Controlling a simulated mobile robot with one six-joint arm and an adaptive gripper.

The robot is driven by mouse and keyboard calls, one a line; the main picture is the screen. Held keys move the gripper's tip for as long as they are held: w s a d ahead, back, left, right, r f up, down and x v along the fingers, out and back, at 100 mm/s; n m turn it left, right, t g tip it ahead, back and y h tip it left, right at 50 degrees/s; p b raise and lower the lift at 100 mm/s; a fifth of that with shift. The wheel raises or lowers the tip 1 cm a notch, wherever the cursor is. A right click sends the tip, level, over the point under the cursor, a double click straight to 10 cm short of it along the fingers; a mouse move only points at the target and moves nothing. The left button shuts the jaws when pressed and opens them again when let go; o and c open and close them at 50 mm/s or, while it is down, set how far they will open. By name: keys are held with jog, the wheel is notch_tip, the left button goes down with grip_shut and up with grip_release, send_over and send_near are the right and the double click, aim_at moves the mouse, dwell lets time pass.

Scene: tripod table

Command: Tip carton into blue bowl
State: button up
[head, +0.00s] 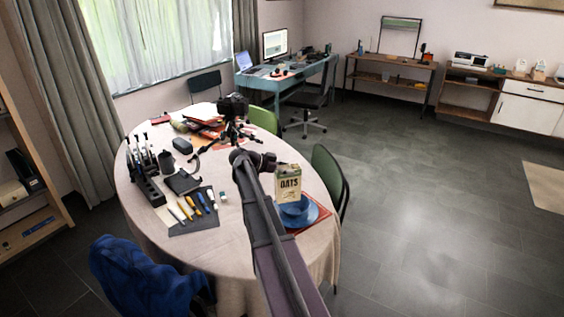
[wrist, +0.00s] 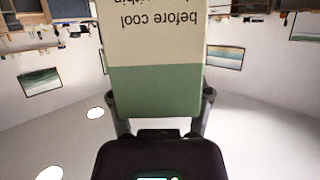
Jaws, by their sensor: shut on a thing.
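The carton (head: 289,184), cream and green with "OATS" on its front, stands upright in the head view. My gripper (head: 271,163) is shut on it from the left. In the wrist view my gripper's fingers (wrist: 159,106) lie along both sides of the carton (wrist: 153,60), whose print appears upside down. The blue bowl (head: 298,216) sits on a red-brown mat (head: 322,212) at the table's right edge, just below the carton in the picture. The carton's lower end overlaps the bowl's far rim in view; I cannot tell whether they touch. The bowl's inside is mostly hidden, and the wrist view does not show it.
The round table (head: 222,241) has a pale cloth. A camera on a small tripod (head: 233,112) stands behind my gripper. Markers on a dark mat (head: 194,212), a black rack (head: 146,180) and books lie to the left. A green chair (head: 329,178) is close at the right.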

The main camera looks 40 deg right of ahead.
jog(key=shift+w+a+r+m, duration=0.15)
jog(key=shift+w+r, duration=0.1)
jog(key=shift+w, duration=0.25)
jog(key=shift+w+a+r+m, duration=0.1)
jog(key=shift+w+r+m, duration=0.1)
jog(key=shift+w, duration=0.25)
jog(key=shift+f, duration=0.25)
notch_tip(320, 180, down, 3)
jog(key=b, duration=0.2)
jog(key=shift+f+g+y+b, duration=0.1)
jog(key=shift+g+y+b, duration=0.2)
dwell(0.4)
jog(key=shift+d+r+t+y+p, duration=0.15)
jog(key=shift+t+y+p, duration=0.15)
jog(key=shift+y+p, duration=0.5)
jog(key=shift+a+r+t+y+p, duration=0.1)
jog(key=shift+t+y+p, duration=0.2)
jog(key=shift+p, duration=0.85)
dwell(0.4)
jog(key=shift+s+d+y+p, duration=0.1)
jog(key=shift+y+p, duration=0.8)
jog(key=shift+p, duration=0.15)
dwell(0.9)
jog(key=shift+f+t+y+p, duration=0.15)
jog(key=shift+t+y+p, duration=0.25)
dwell(1.0)
